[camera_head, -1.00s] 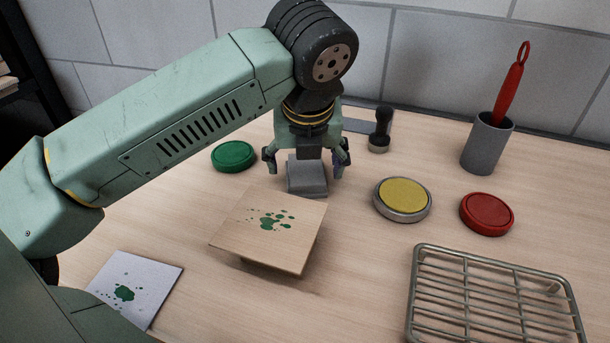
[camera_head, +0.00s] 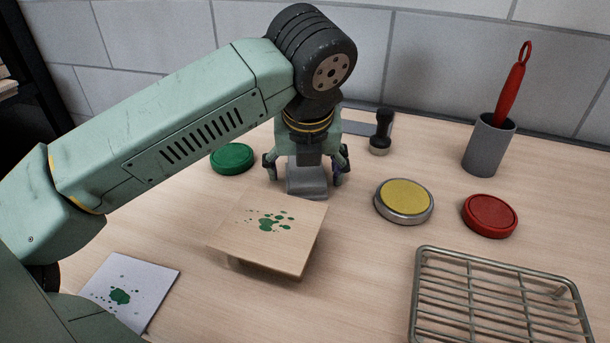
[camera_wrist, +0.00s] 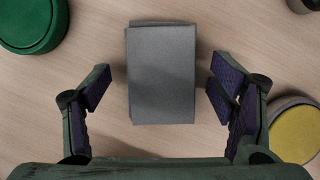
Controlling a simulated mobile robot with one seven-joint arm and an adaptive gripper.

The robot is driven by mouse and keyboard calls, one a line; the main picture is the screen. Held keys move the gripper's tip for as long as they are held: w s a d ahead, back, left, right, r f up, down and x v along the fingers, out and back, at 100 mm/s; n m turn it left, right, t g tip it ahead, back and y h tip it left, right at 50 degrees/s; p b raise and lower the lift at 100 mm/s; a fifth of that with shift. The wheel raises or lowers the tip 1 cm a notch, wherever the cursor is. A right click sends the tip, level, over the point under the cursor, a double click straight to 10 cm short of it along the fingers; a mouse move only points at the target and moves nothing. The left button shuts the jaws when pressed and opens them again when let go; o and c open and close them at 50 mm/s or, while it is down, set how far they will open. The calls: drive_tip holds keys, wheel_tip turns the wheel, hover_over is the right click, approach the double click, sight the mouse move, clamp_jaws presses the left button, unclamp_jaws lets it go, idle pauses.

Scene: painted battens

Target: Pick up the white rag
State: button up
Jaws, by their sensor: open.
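A raised wooden board with green splatter (camera_head: 268,245) stands just in front. Around are a green lid (camera_head: 232,158), a yellow-topped tin (camera_head: 404,200), a red lid (camera_head: 490,215), a dark-handled tool (camera_head: 381,132), a grey cup (camera_head: 488,145), a wire rack (camera_head: 500,250) and a splattered white sheet (camera_head: 150,280).

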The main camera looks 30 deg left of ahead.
sight(305, 171)
drive_tip(key=shift+c, duration=0.4)
drive_tip(key=shift+s+f, duration=0.1)
drive_tip(key=shift+f, duration=0.05)
drive_tip(key=c, duration=1.2)
drive_tip(key=shift+r+p, duration=0.65)
drive_tip(key=shift+p, duration=0.15)
wheel_tip(305, 171, up, 9)
drive_tip(key=p, duration=0.4)
drive_tip(key=shift+r, duration=0.2)
